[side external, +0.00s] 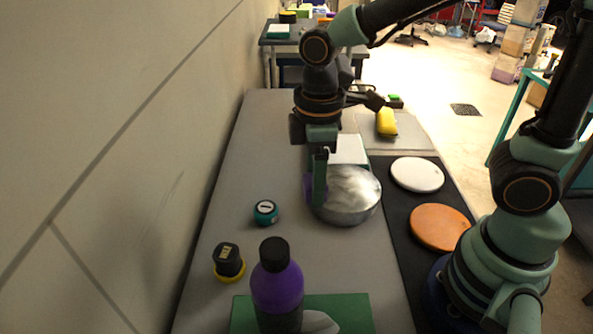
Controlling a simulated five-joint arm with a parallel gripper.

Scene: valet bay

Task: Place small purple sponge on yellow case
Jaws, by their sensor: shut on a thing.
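My gripper (319,182) points down over the table, just left of a silver round tin. It is shut on the small purple sponge (309,189), which shows as a purple patch beside the green finger. The finger hides much of the sponge, and I cannot tell whether it touches the table or the tin. The yellow case (386,123) lies farther back on the right side, on a grey surface, with nothing seen on top of it.
The silver tin (348,196) and a white box (350,150) stand beside my gripper. A white disc (417,174) and an orange disc (440,228) lie on a dark mat.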

